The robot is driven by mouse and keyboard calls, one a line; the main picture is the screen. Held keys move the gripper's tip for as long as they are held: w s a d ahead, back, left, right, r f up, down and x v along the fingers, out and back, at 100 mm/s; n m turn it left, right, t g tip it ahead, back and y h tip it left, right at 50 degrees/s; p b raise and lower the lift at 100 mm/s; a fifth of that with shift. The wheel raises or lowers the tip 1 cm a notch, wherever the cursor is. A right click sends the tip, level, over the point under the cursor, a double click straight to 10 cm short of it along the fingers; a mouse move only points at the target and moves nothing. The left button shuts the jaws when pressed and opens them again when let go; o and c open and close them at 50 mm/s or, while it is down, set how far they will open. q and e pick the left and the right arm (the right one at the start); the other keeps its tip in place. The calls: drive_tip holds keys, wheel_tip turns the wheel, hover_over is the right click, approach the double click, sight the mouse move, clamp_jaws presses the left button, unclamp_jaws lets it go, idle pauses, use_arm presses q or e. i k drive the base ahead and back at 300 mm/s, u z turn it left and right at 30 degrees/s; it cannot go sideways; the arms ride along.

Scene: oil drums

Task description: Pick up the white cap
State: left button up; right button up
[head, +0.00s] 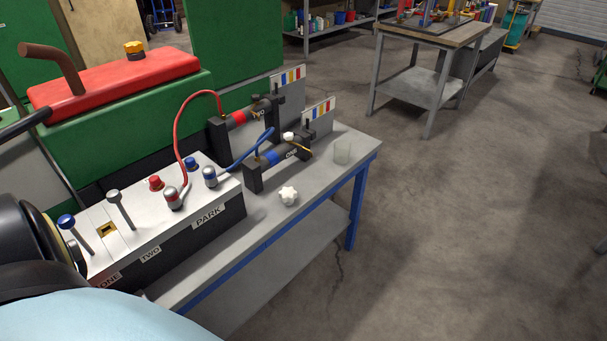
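A white lobed cap (288,195) lies on the grey bench top (318,178), near its front edge and right of the control box. A smaller white piece (288,137) sits on top of the cylinder marked ONE (275,160); I cannot tell whether it is also a cap. Neither of my grippers shows in the head view. Parts of my own body fill the lower left corner.
The control box (207,217) with levers and knobs stands left of the cap. Red (181,130) and blue (250,151) hoses rise behind. Floor right of the bench is clear.

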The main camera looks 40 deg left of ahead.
sight(287, 195)
drive_tip(key=u, duration=0.95)
drive_tip(key=i, duration=1.1)
drive_tip(key=u, duration=1.2)
